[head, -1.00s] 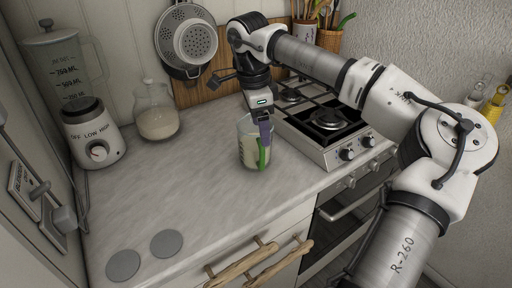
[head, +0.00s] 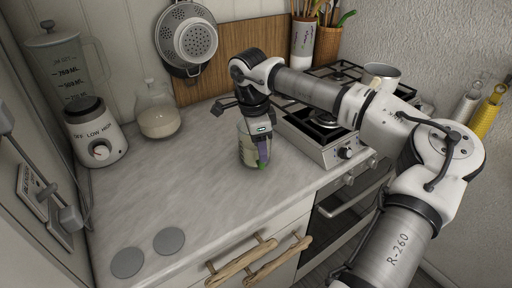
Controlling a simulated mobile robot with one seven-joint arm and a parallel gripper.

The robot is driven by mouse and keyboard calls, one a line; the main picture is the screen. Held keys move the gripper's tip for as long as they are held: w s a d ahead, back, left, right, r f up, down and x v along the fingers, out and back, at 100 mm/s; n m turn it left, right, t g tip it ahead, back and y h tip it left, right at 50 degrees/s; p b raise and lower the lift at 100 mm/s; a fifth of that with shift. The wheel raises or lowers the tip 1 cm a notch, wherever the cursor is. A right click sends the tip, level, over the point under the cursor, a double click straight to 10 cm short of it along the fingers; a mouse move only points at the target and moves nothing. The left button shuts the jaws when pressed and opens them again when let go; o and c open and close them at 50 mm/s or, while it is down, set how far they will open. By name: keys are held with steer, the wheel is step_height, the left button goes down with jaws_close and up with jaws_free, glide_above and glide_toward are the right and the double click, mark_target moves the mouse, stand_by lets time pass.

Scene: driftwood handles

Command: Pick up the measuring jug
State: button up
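The measuring jug (head: 247,153) looks like a clear container with pale contents, upright on the grey marble-look counter, left of the hob. My gripper (head: 262,155) points down over the jug, and its body covers the jug's top. A purple finger and a green part show along the jug's right side. I cannot tell whether the green part belongs to the finger or to the jug. The other finger is hidden, so whether the gripper is closed on the jug does not show.
A blender (head: 92,130) and a round glass jar (head: 157,115) stand at the back left. The gas hob (head: 322,140) is close on the right, with a pot (head: 383,74) on it. Two grey discs (head: 168,241) lie at the front left. The middle counter is clear.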

steer(key=c, duration=1)
steer(key=shift+r, duration=0.15)
